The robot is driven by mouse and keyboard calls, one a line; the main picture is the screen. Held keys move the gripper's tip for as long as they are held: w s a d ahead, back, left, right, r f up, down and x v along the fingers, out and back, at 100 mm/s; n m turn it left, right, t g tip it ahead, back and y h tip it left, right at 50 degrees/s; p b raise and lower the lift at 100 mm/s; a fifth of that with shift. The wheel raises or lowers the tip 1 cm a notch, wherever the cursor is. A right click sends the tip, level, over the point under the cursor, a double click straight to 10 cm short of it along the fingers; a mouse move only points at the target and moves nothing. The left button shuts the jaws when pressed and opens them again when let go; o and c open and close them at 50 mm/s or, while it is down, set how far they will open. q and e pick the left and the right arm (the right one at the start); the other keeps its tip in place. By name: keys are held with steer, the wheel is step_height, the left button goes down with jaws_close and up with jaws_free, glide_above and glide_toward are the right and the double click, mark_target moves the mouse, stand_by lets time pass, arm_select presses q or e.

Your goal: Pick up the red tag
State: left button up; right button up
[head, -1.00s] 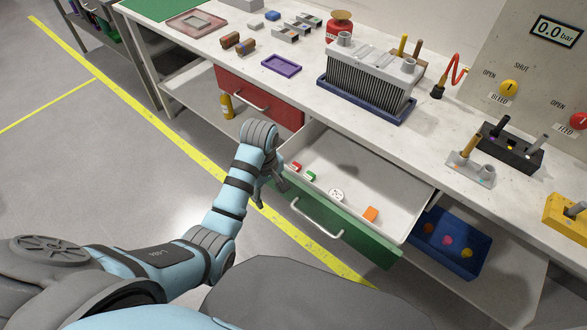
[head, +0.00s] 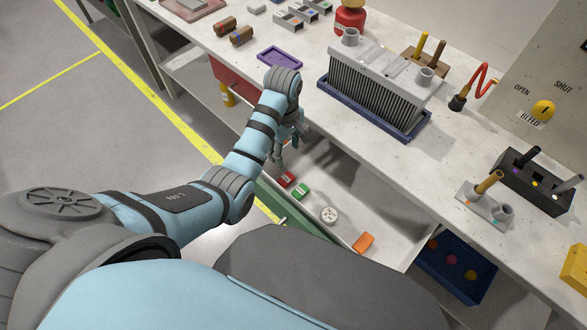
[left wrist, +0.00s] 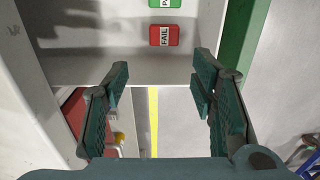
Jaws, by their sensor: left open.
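The red tag (head: 286,179) lies flat in the open green-fronted drawer, near its left end. In the left wrist view the red tag (left wrist: 165,36) is lettered "FAIL" and sits beyond the fingertips, near the drawer's end wall. My left gripper (head: 282,157) is over the left end of the drawer, close to the red tag and apart from it. In the left wrist view the left gripper (left wrist: 161,84) has its fingers spread with nothing between them. My right gripper is not in view.
A green tag (head: 302,191) lies right beside the red one. A white round disc (head: 329,215) and an orange block (head: 363,242) lie farther along the drawer (head: 385,196). The worktop edge overhangs the drawer's back. A purple tray (head: 279,58) is on the bench.

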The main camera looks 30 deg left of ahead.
arm_select(q)
steer(key=b, duration=0.3)
glide_above(286, 178)
steer(key=f, duration=0.7)
steer(key=shift+s+d+f, duration=0.2)
steer(key=shift+s, duration=0.1)
steer(key=f, duration=0.2)
steer(key=f+b, duration=0.1)
steer(key=f, duration=0.1)
steer(key=f+b, duration=0.1)
steer(key=f, duration=0.1)
steer(key=shift+w+a, duration=0.2)
steer(key=shift+w, duration=0.05)
steer(key=shift+r, duration=0.15)
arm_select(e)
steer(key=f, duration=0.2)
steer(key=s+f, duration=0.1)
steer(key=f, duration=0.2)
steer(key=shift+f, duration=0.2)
arm_select(q)
steer(key=shift+c, duration=0.6)
steer(key=c, duration=0.7)
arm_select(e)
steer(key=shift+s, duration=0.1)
